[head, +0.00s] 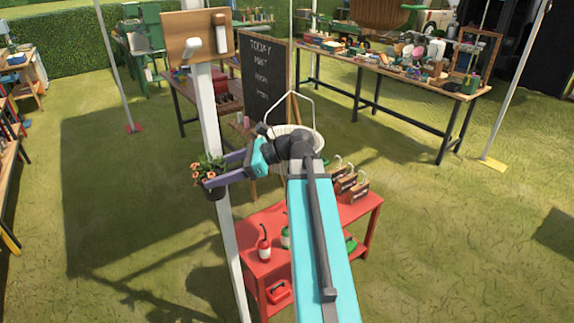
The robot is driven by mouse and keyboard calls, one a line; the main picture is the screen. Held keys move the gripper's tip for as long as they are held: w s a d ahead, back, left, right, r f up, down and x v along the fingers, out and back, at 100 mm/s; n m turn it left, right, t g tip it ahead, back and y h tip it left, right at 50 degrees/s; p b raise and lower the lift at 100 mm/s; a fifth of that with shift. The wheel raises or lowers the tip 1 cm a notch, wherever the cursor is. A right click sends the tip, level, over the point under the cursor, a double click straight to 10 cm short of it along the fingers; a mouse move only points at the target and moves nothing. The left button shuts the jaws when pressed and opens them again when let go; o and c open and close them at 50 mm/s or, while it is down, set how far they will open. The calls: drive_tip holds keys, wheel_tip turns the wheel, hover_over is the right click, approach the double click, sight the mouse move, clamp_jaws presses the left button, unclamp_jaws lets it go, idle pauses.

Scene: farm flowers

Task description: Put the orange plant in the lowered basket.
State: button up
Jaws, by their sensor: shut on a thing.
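The orange plant (202,170), with orange flowers and green leaves in a dark pot (215,193), is in the head view at left of centre. My gripper (212,173) points left and is shut on it, holding it up in the air beside the white post. A pale basket (316,133) with a tall thin handle is behind my arm, to the right of the plant. My arm hides much of the basket, so its inside and what supports it cannot be seen.
A white post (209,110) bears a wooden board (198,36) with pale levers. A red table (262,222) with bottles and small wooden carriers stands below my arm. A chalkboard (264,80) and cluttered tables stand behind. Open grass (120,200) lies to the left.

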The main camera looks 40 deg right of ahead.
drive_tip(key=s+d+r, duration=0.3)
drive_tip(key=d, duration=0.8)
drive_tip(key=s+d+r+m+t+h, duration=0.1)
drive_tip(key=s+d+r, duration=0.2)
drive_tip(key=d, duration=0.8)
drive_tip(key=s+d+r, duration=0.4)
drive_tip(key=d+r, duration=0.1)
drive_tip(key=d, duration=0.6)
drive_tip(key=shift+d+m, duration=0.25)
drive_tip(key=shift+m, duration=0.15)
drive_tip(key=shift+s+r, duration=0.1)
drive_tip(key=shift+r, duration=0.05)
